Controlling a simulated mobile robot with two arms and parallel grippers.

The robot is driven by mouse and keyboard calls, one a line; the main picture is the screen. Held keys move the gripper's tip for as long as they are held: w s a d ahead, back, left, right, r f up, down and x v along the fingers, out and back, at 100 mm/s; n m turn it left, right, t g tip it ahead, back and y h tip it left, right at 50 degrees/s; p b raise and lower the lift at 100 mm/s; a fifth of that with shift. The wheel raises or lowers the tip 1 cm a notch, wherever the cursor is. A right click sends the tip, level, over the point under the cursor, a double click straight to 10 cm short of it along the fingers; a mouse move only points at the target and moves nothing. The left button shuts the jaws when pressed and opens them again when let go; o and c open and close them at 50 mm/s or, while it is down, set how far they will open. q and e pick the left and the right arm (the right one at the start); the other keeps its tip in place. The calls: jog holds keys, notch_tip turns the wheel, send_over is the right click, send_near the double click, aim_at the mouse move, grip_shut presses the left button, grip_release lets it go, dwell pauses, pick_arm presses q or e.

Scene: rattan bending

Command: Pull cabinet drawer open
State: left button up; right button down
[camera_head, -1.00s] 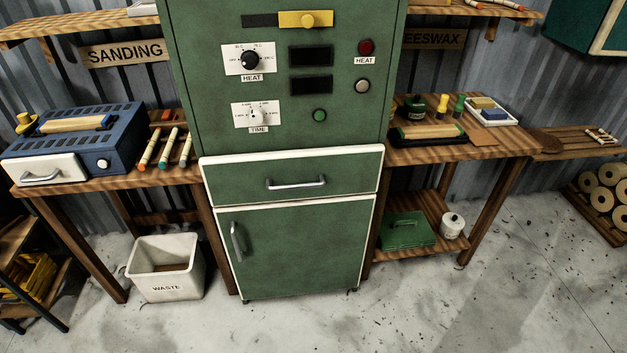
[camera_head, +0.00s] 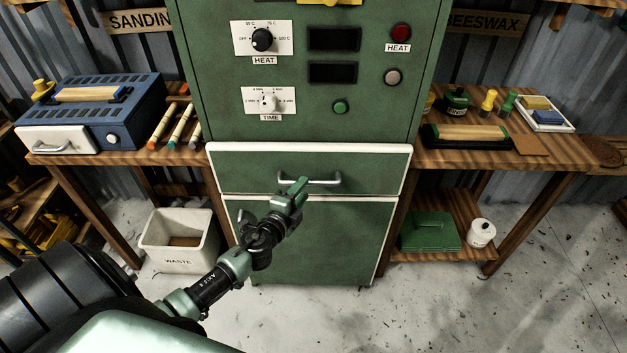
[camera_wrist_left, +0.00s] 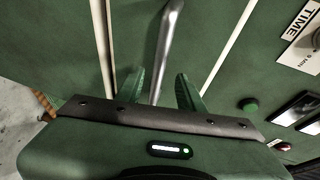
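The green cabinet's drawer (camera_head: 240,171) has a white-edged front and is closed, below the control panel. Its metal bar handle (camera_head: 325,182) runs across the middle of the front. My left gripper (camera_head: 301,184) is in front of the drawer, near the left part of the handle. In the left wrist view the gripper (camera_wrist_left: 164,88) shows two green fingers spread apart. The drawer handle (camera_wrist_left: 167,45) extends between and beyond them there; I cannot tell whether they touch it. My right gripper is in neither view.
A cabinet door (camera_head: 330,245) lies below the drawer. A waste bin (camera_head: 180,240) stands on the floor to the left. Wooden benches flank the cabinet, with a blue box (camera_head: 130,110) on the left one. A green box (camera_head: 430,232) sits on the lower right shelf.

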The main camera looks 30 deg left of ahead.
aim_at(309, 183)
pick_arm(q)
jog(key=x, duration=0.5)
jog(key=shift+w+f, duration=0.1)
jog(key=shift+c, duration=0.4)
grip_shut()
dwell(0.9)
